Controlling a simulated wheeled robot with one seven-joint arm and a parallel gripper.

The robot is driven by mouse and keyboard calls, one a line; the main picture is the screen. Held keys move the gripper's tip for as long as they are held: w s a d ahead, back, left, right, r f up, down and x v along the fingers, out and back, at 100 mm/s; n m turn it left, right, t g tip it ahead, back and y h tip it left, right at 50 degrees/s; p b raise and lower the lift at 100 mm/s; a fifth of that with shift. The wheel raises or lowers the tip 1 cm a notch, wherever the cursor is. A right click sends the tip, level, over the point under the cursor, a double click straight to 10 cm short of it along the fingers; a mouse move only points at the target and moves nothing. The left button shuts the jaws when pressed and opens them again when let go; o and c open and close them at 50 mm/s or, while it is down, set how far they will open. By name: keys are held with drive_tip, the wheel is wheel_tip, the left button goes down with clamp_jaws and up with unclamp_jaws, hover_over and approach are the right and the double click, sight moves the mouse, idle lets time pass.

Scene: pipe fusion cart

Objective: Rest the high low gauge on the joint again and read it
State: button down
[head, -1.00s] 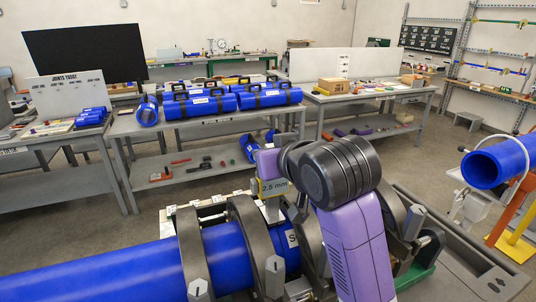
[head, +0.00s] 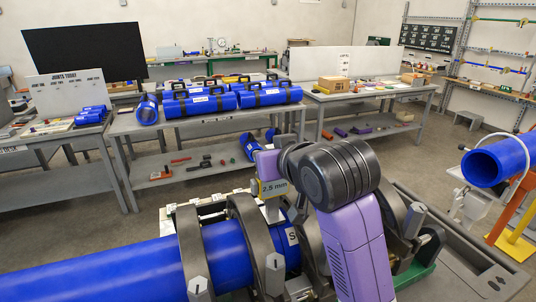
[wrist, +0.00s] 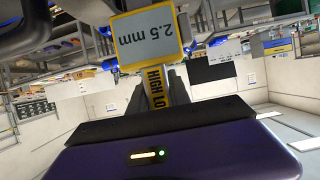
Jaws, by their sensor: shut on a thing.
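The high low gauge (head: 273,188) shows a yellow-framed grey display reading 2.5 mm, with a pale stem below it. My gripper (wrist: 168,95) is shut on the gauge's yellow handle, marked HIGH LO, in the wrist view. In the wrist view the display (wrist: 146,38) appears upside down. In the head view the gauge is above the blue pipe (head: 225,248) held in the grey clamp rings of the cart. My purple and black arm hides part of the clamps and the pipe to the right. I cannot tell whether the gauge's foot touches the joint.
Grey clamp rings (head: 246,240) stand up around the pipe close to the gauge. Behind, a bench (head: 122,124) carries several blue pipes with black straps. The floor between cart and benches is clear.

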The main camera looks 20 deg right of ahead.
drive_tip(key=shift+f, duration=0.7)
idle(2.1)
wheel_tip(320, 180, up, 8)
drive_tip(key=p, duration=0.5)
idle(0.7)
drive_tip(key=shift+f, duration=0.15)
